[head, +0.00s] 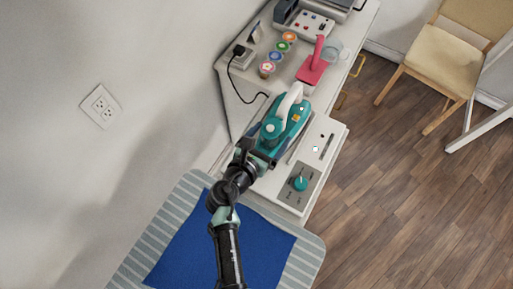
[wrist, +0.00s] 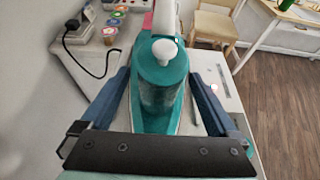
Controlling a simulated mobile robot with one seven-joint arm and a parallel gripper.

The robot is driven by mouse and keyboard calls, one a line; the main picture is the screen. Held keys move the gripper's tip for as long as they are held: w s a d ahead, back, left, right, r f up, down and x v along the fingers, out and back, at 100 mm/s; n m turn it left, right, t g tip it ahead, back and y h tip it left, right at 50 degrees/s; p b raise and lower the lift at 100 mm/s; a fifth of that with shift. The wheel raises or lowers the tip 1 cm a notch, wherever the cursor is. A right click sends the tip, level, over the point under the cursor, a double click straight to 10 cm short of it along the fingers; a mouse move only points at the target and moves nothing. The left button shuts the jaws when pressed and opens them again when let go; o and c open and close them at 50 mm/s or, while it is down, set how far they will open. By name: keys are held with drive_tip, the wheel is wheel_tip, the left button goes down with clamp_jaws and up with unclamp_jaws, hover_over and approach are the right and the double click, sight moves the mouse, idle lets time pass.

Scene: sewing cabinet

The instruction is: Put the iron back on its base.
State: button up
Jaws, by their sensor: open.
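My gripper (head: 268,147) is at the iron's near end. In the wrist view, the iron (wrist: 160,88) lies between the spread fingers of my gripper (wrist: 159,75), with gaps visible on both sides. The iron's underside is hidden.
A striped board with a blue cloth (head: 205,250) lies in front. A chair (head: 448,60) stands right; the floor between is clear.

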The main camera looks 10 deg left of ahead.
drive_tip(key=v, duration=0.9)
drive_tip(key=shift+s+a+r, duration=0.15)
drive_tip(key=shift+s+r, duration=0.05)
drive_tip(key=shift+r, duration=0.05)
drive_tip(key=w+r+m+t+y, duration=0.15)
drive_tip(key=w+r+m, duration=0.25)
drive_tip(key=r+m, duration=0.55)
drive_tip(key=w+d+r+m+t, duration=0.1)
drive_tip(key=w+r+m+t, duration=0.25)
drive_tip(key=r, duration=1.05)
drive_tip(key=w+r+m+t+y, duration=0.1)
drive_tip(key=w+r+m, duration=0.5)
drive_tip(key=r, duration=0.5)
drive_tip(key=s+d+r+m+t+y, duration=0.1)
drive_tip(key=s+r+m+t, duration=0.3)
drive_tip(key=r, duration=1)
drive_tip(key=s+d+r+m+t+y, duration=0.1)
drive_tip(key=s+r+m+t, duration=0.3)
drive_tip(key=s+r+m, duration=0.4)
wheel_tip(320, 180, up, 7)
drive_tip(key=s+d, duration=0.1)
drive_tip(key=s, duration=0.1)
drive_tip(key=shift+s+d+m+t, duration=0.3)
drive_tip(key=shift+t, duration=0.1)
drive_tip(key=shift+y, duration=0.25)
